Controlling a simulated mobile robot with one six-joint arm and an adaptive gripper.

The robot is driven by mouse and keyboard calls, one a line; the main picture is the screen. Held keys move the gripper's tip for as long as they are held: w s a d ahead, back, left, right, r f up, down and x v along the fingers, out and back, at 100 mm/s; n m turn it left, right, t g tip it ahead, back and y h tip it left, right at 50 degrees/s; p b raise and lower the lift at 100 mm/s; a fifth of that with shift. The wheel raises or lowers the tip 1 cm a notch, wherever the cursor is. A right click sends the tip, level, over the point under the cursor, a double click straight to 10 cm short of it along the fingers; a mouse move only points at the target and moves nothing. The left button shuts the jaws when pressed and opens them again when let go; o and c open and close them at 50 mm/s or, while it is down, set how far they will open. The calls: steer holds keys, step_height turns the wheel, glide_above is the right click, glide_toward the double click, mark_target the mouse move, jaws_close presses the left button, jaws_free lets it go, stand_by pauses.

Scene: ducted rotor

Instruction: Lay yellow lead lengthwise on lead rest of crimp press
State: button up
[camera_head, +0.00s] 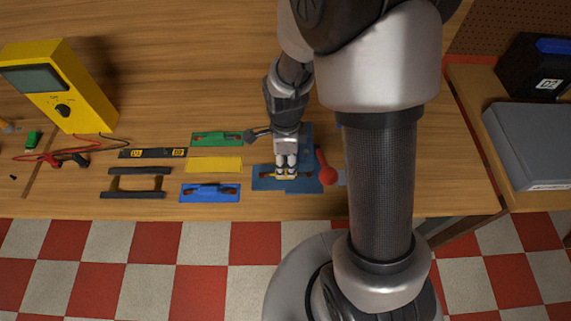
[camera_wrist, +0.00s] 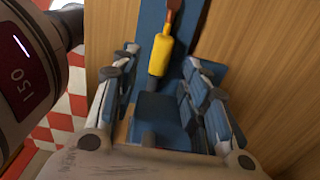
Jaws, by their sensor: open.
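The yellow lead (camera_wrist: 163,52) lies along the blue crimp press (camera_wrist: 152,108) in the wrist view, with its dark end towards me and its reddish end away. My gripper (camera_wrist: 160,62) is open, with one finger on each side of the lead and a gap to it. In the head view my gripper (camera_head: 286,174) points down over the front of the crimp press (camera_head: 300,186), and bits of yellow show around its fingertips. The fingers partly hide the lead there, and I cannot tell its exact seating on the rest.
A red-knobbed lever (camera_head: 327,176) stands just right of my gripper. To the left lie a bare yellow mat (camera_head: 213,165), a green mat (camera_head: 200,140) and a blue mat (camera_head: 190,197) with leads. A yellow meter (camera_head: 62,88) stands at the far left.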

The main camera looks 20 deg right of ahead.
step_height(320, 180, up, 7)
steer(key=p, duration=0.2)
step_height(320, 180, up, 12)
steer(key=n+t, duration=0.2)
steer(key=n, duration=0.8)
glide_above(286, 172)
steer(key=s, duration=0.5)
steer(key=s+r+n+t, duration=0.2)
steer(key=s+r+n, duration=0.5)
steer(key=s+n, duration=0.3)
steer(key=shift+n+t, duration=0.3)
steer(key=shift+n, duration=0.5)
steer(key=shift+b, duration=0.3)
